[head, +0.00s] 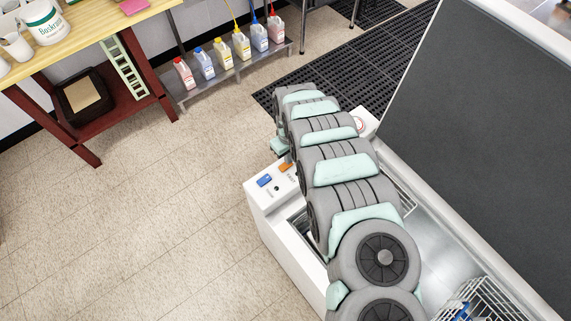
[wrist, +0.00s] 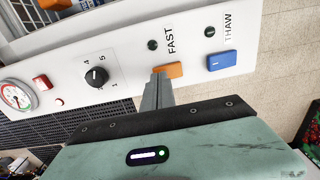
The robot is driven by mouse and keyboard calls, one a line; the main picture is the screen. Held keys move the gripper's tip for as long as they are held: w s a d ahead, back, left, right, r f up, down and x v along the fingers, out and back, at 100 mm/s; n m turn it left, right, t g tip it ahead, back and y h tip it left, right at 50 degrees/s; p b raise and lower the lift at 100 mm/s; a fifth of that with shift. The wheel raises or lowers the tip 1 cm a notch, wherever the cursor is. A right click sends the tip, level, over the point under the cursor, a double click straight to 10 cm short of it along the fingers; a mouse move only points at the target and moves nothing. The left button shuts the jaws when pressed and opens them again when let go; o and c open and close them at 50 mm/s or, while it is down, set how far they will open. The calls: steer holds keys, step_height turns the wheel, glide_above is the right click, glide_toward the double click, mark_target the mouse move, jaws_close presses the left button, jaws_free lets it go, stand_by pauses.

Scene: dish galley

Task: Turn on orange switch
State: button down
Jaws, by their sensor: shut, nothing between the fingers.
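The orange switch (wrist: 174,70) is on a white panel (wrist: 125,60), under the word FAST, in the wrist view. It also shows in the head view as a small orange patch (head: 285,167) beside my arm. My gripper (wrist: 160,82) is shut and empty. Its fingertips are at the lower left part of the orange switch and overlap it in the picture; whether they touch it I cannot tell. A small dark indicator (wrist: 152,45) sits near the word FAST and looks unlit. In the head view my arm hides the fingers.
A blue switch (wrist: 221,60) marked THAW is to the right of the orange one. A black knob (wrist: 97,76), a red switch (wrist: 42,83) and a gauge (wrist: 16,96) are to the left. A wire basket (head: 485,300) stands at the lower right in the head view.

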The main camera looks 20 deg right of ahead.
steer(key=shift+f+b, duration=0.35)
steer(key=shift+f, duration=0.3)
steer(key=shift+r+p, duration=2.9)
steer(key=shift+r, duration=0.7)
steer(key=shift+f, duration=0.1)
